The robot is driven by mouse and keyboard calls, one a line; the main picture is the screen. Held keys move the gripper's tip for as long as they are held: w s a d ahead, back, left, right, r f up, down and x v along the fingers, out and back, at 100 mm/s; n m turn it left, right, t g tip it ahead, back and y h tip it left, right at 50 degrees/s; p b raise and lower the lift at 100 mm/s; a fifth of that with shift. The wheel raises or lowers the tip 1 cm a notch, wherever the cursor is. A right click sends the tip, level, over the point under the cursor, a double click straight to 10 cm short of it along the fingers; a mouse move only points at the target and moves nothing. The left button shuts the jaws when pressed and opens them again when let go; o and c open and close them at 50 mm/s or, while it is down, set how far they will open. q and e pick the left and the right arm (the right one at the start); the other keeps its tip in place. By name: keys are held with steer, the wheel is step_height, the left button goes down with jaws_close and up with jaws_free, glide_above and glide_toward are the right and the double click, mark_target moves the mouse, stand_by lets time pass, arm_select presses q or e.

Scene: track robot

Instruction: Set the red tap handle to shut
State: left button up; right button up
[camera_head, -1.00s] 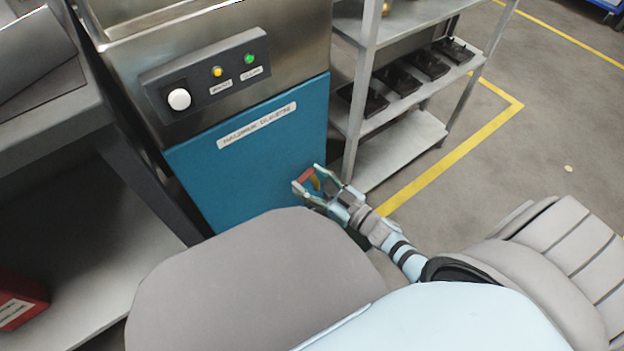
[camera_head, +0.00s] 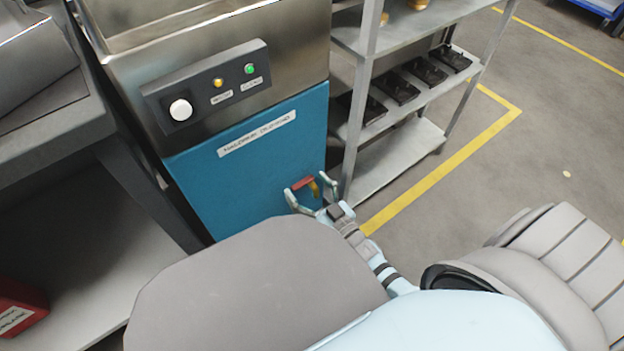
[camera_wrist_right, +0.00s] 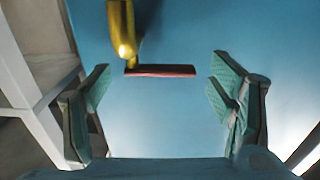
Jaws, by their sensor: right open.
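The red tap handle (camera_head: 302,184) sits low on the right part of the blue machine front. In the right wrist view the red handle (camera_wrist_right: 160,71) lies level, at the lower end of a yellow tap body (camera_wrist_right: 122,32). My right gripper (camera_head: 312,190) is open around the handle's area in the head view. In the right wrist view its two fingers (camera_wrist_right: 163,90) stand wide apart, one to each side of the handle, with clear gaps and no visible contact. My left gripper is not in view.
The blue machine (camera_head: 245,165) carries a control panel (camera_head: 208,88) with a white knob and two lamps. A metal shelf (camera_head: 395,160) with dark trays stands close to the right of the gripper. A grey bench (camera_head: 60,140) is at the left.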

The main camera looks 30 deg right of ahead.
steer(key=s+d, duration=0.1)
steer(key=s, duration=1)
steer(key=shift+s+d, duration=0.2)
steer(key=shift+s, duration=0.2)
